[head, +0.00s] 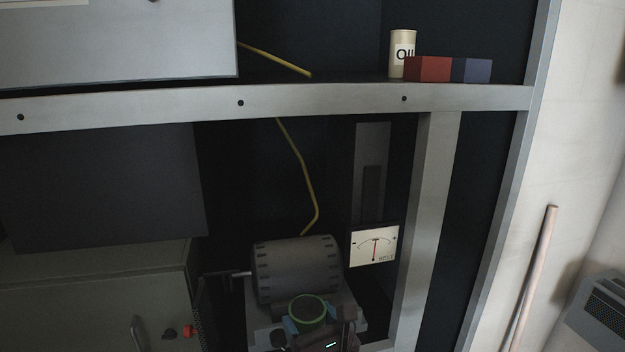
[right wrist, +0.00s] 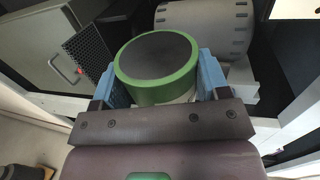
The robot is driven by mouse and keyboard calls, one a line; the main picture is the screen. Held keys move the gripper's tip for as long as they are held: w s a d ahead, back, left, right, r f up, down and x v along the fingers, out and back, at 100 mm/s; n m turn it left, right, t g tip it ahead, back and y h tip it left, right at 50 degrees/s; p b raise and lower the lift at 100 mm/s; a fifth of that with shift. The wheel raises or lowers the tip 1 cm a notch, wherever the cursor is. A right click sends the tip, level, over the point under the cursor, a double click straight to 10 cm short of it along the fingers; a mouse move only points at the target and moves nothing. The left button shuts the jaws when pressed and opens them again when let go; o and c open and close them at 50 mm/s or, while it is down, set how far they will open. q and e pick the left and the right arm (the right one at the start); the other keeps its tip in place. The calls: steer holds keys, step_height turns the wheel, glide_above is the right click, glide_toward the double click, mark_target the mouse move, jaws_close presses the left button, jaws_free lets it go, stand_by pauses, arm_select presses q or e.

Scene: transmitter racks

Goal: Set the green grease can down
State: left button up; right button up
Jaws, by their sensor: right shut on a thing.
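The green grease can (head: 307,309) is at the bottom middle of the head view, with a dark round top and a green rim. It also shows large in the right wrist view (right wrist: 158,60). My right gripper (head: 308,318) is shut on it, with a blue finger pad on each side of the can. In the head view the can is in front of the grey ribbed motor drum and overlaps its base. I cannot tell whether its underside touches anything; it is hidden. My left gripper is not in view.
The ribbed motor (head: 298,268) stands behind the can. A belt meter (head: 375,246) hangs right of it, beside an upright post (head: 428,220). A shelf beam (head: 320,100) crosses above, with an oil can (head: 402,52), a red box (head: 428,69) and a blue box (head: 472,70).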

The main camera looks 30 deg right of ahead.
mark_target(305, 311)
steer(key=r+p, duration=0.2)
steer(key=r, duration=0.1)
steer(key=r+p, duration=0.1)
steer(key=r, duration=0.1)
steer(key=shift+w+a, duration=0.15)
steer(key=shift+a, duration=0.2)
steer(key=shift+r+p, duration=0.9)
steer(key=shift+p, duration=0.3)
steer(key=shift+a+f, duration=0.1)
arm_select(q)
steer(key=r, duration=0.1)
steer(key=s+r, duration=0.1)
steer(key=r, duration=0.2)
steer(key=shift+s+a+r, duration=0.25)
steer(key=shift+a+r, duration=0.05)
arm_select(e)
steer(key=shift+d, duration=0.2)
